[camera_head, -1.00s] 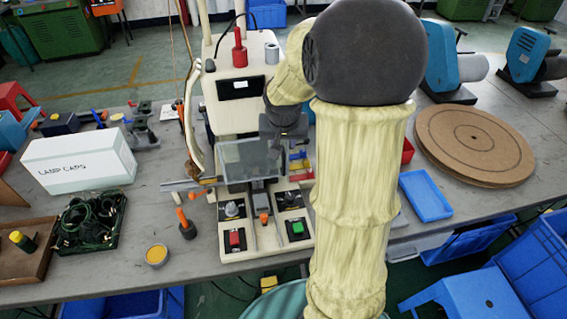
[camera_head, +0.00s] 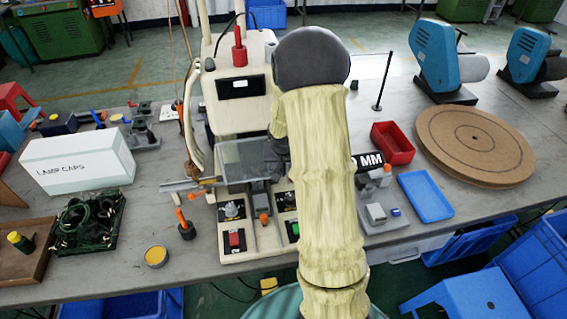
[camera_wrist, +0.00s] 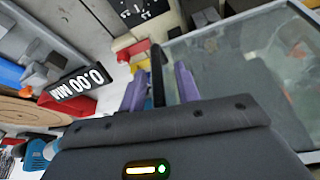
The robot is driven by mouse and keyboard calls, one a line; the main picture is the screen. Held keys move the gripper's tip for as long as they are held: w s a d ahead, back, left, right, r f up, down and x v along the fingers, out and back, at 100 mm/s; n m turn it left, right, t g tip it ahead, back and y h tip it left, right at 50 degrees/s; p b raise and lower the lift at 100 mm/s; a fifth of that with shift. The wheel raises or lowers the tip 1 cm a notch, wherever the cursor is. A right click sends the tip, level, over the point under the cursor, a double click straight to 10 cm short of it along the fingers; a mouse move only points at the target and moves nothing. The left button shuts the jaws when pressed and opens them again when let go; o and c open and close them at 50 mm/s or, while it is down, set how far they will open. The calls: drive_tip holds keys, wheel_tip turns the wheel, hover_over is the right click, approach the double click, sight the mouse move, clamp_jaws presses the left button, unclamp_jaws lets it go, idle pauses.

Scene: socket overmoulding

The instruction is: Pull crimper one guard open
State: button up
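The crimper one guard (camera_head: 241,158) is a clear, see-through panel on the front of the cream crimper (camera_head: 238,106). It hangs above the control panel with its red button. In the wrist view the guard (camera_wrist: 245,62) fills the right side, with a grey frame. My gripper (camera_wrist: 160,88) has two purple fingers standing apart. A thin dark upright bar shows between them with gaps on both sides; I cannot tell whether it belongs to the guard. In the head view my gripper (camera_head: 277,157) is at the guard's right edge, mostly hidden by my arm.
A red bin (camera_head: 392,143), a blue tray (camera_head: 426,195) and a black "MM" display (camera_head: 369,161) are right of my arm. A round wooden board (camera_head: 475,145) lies farther right. A "LAMP CAPS" box (camera_head: 78,163) and orange-topped tool (camera_head: 186,226) are left.

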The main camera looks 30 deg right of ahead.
clamp_jaws()
drive_tip(key=shift+s+f, duration=0.1)
idle(0.3)
